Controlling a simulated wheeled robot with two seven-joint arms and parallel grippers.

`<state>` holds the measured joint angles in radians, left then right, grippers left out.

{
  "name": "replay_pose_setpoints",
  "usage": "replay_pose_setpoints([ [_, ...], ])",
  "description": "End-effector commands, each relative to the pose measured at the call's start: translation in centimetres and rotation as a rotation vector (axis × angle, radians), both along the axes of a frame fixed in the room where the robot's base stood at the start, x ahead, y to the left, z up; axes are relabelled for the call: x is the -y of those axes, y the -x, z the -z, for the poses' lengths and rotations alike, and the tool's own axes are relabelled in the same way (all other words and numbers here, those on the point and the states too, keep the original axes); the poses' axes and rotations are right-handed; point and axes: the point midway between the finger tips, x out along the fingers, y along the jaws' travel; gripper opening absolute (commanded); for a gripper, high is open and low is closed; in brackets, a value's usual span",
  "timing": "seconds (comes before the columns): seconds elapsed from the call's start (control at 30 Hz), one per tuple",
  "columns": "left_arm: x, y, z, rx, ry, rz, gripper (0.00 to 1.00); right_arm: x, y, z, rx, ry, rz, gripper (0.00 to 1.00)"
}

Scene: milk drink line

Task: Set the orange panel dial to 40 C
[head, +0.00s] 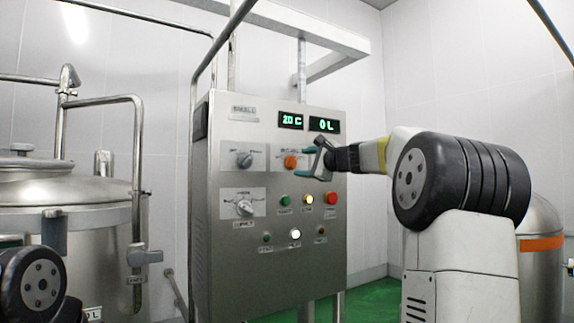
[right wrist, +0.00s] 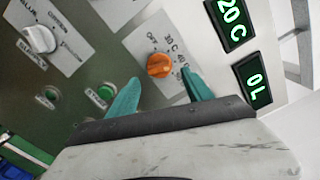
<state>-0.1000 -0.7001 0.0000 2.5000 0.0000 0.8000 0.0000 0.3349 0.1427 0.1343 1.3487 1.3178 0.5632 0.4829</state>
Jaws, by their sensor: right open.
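The orange dial (head: 290,162) is on a light plate on the steel control panel (head: 232,285). The orange dial also shows in the right wrist view (right wrist: 160,65), with the marks OFF, 30 C and 40 C around it. I cannot tell for sure which mark its pointer is at. My right gripper (head: 306,163) is open just in front of the dial. In the right wrist view its teal fingertips (right wrist: 160,78) are on either side of the dial, apparently apart from it. The temperature display (head: 290,120) reads 20 C. My left gripper is not in view.
A volume display (head: 324,125) reads 0 L. Two grey dials (head: 244,160) (head: 244,208) are left of the orange one. A steel tank (head: 85,235) with pipes stands left.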

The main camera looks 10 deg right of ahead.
Motion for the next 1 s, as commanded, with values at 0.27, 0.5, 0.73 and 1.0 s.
replay_pose_setpoints([
  [0.27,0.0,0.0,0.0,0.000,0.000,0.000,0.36,1.3,3.5,0.1,-0.001,-0.001,0.001,0.59],
  [0.5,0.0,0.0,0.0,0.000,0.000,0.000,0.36,1.4,3.9,0.1,0.000,0.000,0.000,0.59],
  [0.73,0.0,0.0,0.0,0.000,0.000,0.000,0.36,1.4,3.8,0.1,0.000,0.000,0.000,0.59],
  [1.0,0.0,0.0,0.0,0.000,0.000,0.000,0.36,-2.6,6.9,2.8,-0.044,0.171,-0.065,0.59],
])
